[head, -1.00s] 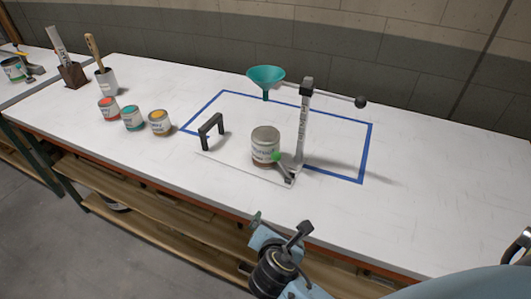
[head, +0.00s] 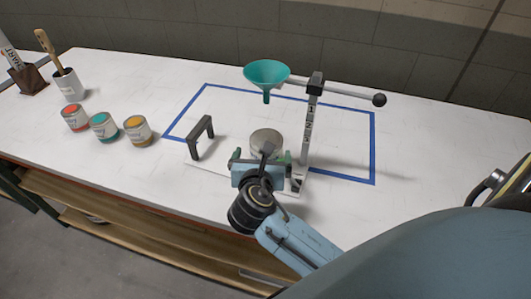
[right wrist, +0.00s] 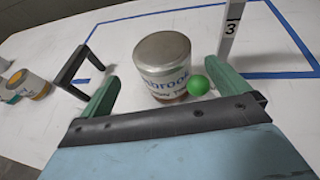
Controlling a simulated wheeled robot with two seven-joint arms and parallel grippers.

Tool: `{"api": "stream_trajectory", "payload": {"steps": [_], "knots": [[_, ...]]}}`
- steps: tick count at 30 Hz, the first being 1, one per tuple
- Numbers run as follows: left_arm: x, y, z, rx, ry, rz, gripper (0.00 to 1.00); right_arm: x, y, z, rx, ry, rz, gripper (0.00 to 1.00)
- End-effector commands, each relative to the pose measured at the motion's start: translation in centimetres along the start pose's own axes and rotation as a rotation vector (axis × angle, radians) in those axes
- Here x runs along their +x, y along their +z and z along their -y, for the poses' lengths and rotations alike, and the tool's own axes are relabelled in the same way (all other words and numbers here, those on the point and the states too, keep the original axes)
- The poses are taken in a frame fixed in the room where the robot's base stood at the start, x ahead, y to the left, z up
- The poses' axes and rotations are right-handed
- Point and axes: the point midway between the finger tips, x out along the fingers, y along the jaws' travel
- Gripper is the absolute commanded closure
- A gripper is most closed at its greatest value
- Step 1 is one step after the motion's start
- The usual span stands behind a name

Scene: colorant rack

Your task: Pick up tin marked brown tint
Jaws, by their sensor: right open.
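My right gripper (head: 262,157) is open just in front of the large silver-lidded can (head: 267,140) on the dispensing stand. In the right wrist view the green fingers (right wrist: 163,74) lie either side of this can (right wrist: 162,62), apart from it; its label is only partly legible. Three small tins stand to the left on the bench: a red-lidded tin (head: 75,120), a teal-lidded tin (head: 104,128) and an ochre-lidded tin (head: 138,131). The ochre tin also shows in the right wrist view (right wrist: 33,84). I cannot read which is marked brown tint. My left gripper is not in view.
A teal funnel (head: 267,76) hangs above the can from a numbered post (head: 310,125). Blue tape (head: 373,130) outlines the area. A brush cup (head: 67,84) stands far left.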

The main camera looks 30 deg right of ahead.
Motion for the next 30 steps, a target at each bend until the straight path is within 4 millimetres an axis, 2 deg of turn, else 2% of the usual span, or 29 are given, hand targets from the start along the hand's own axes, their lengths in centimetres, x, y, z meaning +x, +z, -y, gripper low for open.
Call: {"api": "stream_trajectory", "payload": {"steps": [5, 9, 11, 16, 23, 26, 30], "knots": [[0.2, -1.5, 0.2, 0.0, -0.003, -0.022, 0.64, 1.2, 0.0, 0.1, 0.001, -0.001, -0.001, 0.0], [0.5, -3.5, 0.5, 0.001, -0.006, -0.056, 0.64, 3.1, 0.0, 0.3, 0.001, -0.002, 0.0, 0.0], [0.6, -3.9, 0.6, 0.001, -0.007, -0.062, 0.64, 4.1, 0.1, 0.5, 0.001, -0.002, 0.001, 0.0], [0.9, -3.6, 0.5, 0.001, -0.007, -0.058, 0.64, 5.9, 0.1, 0.4, 0.002, 0.0, -0.001, 0.0], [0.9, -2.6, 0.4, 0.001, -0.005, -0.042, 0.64, 6.1, 0.1, 0.4, 0.002, 0.002, -0.002, 0.0], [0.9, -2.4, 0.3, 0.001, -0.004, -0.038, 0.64, 6.1, 0.1, 0.4, 0.002, 0.001, -0.002, 0.09], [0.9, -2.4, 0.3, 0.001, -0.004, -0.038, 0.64, 6.1, 0.1, 0.4, 0.002, 0.001, -0.002, 0.28]]}}
